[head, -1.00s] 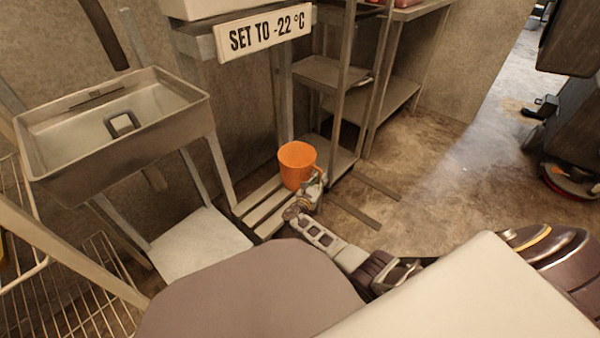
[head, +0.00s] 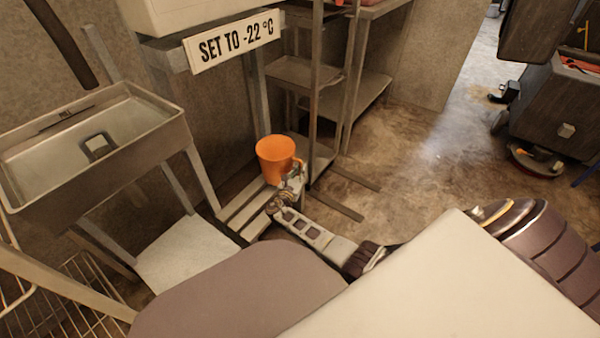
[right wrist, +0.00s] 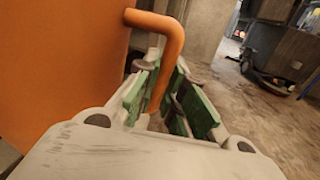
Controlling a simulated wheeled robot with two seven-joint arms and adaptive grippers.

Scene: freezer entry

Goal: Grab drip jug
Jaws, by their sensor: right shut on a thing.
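The drip jug is an orange, open-topped jug (head: 275,158) with a side handle, in the middle of the head view. It looks upright, above a low slatted rack. My right gripper (head: 297,178) is at the jug's right side, where the handle is. In the right wrist view, the jug's body (right wrist: 55,60) fills the left, and its handle (right wrist: 168,62) runs down between the green-padded fingers of my right gripper (right wrist: 165,105), which is shut on it. I cannot tell whether the jug's base touches the rack. My left gripper is not in view.
A metal sink (head: 92,150) stands on legs at the left, with a pale board (head: 185,255) below. A sign (head: 235,43) hangs above the jug. Metal shelving (head: 305,70) stands just behind it. The floor (head: 420,150) to the right is mostly open, with dark machinery (head: 560,105) farther back.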

